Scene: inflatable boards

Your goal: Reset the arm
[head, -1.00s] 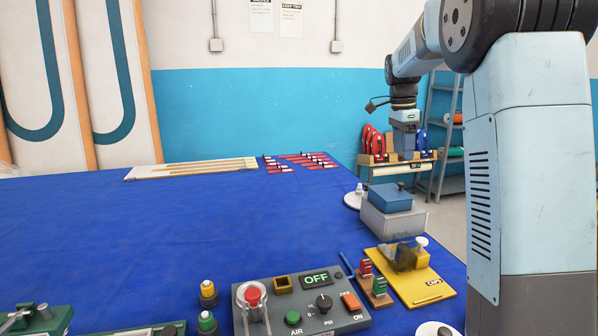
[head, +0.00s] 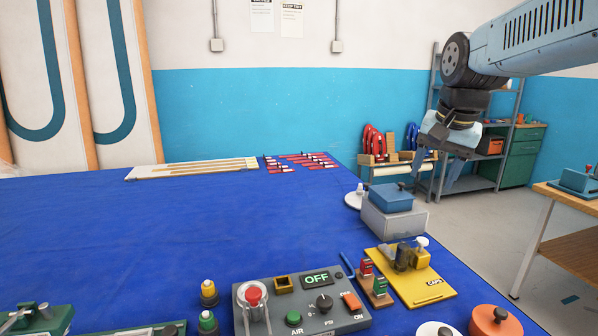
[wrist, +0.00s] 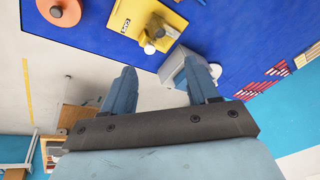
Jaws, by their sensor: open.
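My gripper shows in the wrist view (wrist: 163,88) with its two blue-grey fingers spread apart and nothing between them. In the head view my gripper (head: 452,170) hangs at the right, past the table's right edge, beyond the blue-lidded box. My arm (head: 545,42) reaches in from the upper right. The yellow CAPS board (head: 425,290) and the grey box with a blue lid (head: 395,222) stand on the blue table near its right edge, apart from the gripper.
The blue table (head: 200,230) is mostly clear in the middle. A grey control panel (head: 300,305) reading OFF sits at the front. An orange round pot (head: 495,322) is at front right. Shelves (head: 480,185) and a wooden bench (head: 570,205) stand to the right.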

